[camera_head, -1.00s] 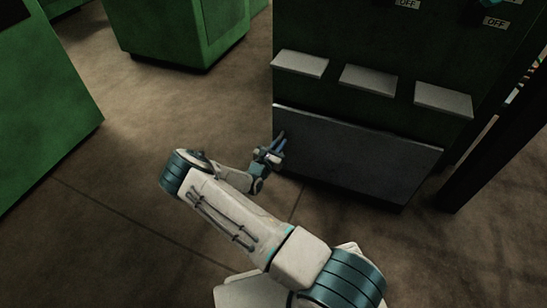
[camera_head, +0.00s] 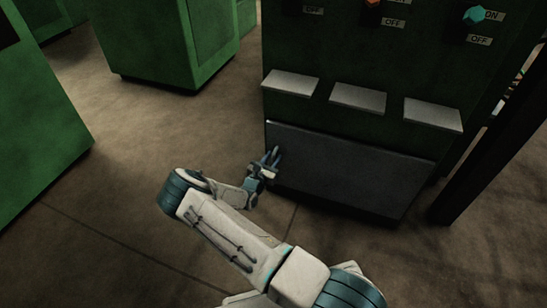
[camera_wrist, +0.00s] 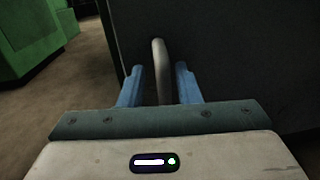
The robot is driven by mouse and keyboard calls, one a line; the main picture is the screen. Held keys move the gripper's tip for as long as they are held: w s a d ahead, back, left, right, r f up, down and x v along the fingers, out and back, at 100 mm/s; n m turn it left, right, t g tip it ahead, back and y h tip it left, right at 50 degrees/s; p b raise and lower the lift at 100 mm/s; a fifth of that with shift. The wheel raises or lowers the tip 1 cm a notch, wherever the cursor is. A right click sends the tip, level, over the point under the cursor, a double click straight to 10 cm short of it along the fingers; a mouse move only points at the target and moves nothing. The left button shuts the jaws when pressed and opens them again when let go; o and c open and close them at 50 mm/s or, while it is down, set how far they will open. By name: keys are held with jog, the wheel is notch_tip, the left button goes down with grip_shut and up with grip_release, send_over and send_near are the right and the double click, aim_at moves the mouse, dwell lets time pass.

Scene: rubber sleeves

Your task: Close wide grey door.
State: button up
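The wide grey door (camera_head: 350,172) is the broad dark panel low on the front of the green cabinet (camera_head: 365,60). In the head view it looks nearly flush with the cabinet; I cannot tell whether a small gap is left. My gripper (camera_head: 271,160) is at the door's left end. In the wrist view, the two blue fingers of my gripper (camera_wrist: 160,84) are apart. A light grey handle bar (camera_wrist: 159,65) stands between them, with space on both sides. The dark door surface (camera_wrist: 235,60) fills the wrist view behind and to the right.
Three light grey ledges (camera_head: 358,97) stick out above the door. Knobs, one of them teal (camera_head: 474,15), sit higher up. A dark post (camera_head: 480,150) stands at the right. Green cabinets (camera_head: 165,45) stand at the back left. The brown floor (camera_head: 110,190) is clear at the left.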

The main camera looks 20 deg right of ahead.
jog(key=p+v, duration=0.3)
jog(key=v, duration=0.9)
jog(key=shift+s+a+p, duration=0.25)
jog(key=shift+s+p, duration=0.1)
jog(key=shift+p, duration=0.05)
jog(key=s+d+r+m+g+p, duration=0.2)
jog(key=s+r+m+g+p, duration=0.25)
jog(key=r, duration=0.65)
jog(key=s+d+r+m+g+y+p, duration=0.1)
jog(key=s+d+r+m+g+p, duration=0.15)
jog(key=r+m+g+p, duration=0.65)
jog(key=s+d+r+m+p, duration=0.1)
jog(key=s+d+r+m, duration=0.25)
jog(key=r, duration=1.05)
jog(key=s+a+r+m+t+y+p, duration=0.1)
jog(key=s+r+p, duration=0.4)
jog(key=r, duration=0.7)
jog(key=s+a+r+m+t+y+p, duration=0.1)
jog(key=s+a+r+m+y+p, duration=0.2)
jog(key=r, duration=0.9)
jog(key=s+a+r+m+t+y+p, duration=0.1)
jog(key=s+a+r+m+y+p, duration=0.1)
jog(key=s+r+m+y+p, duration=0.4)
jog(key=s+r+y+p, duration=0.1)
jog(key=s+r+p, duration=0.2)
jog(key=r, duration=0.3)
jog(key=shift+s+r+m, duration=0.3)
jog(key=shift+s+m, duration=0.05)
jog(key=shift+m, duration=0.05)
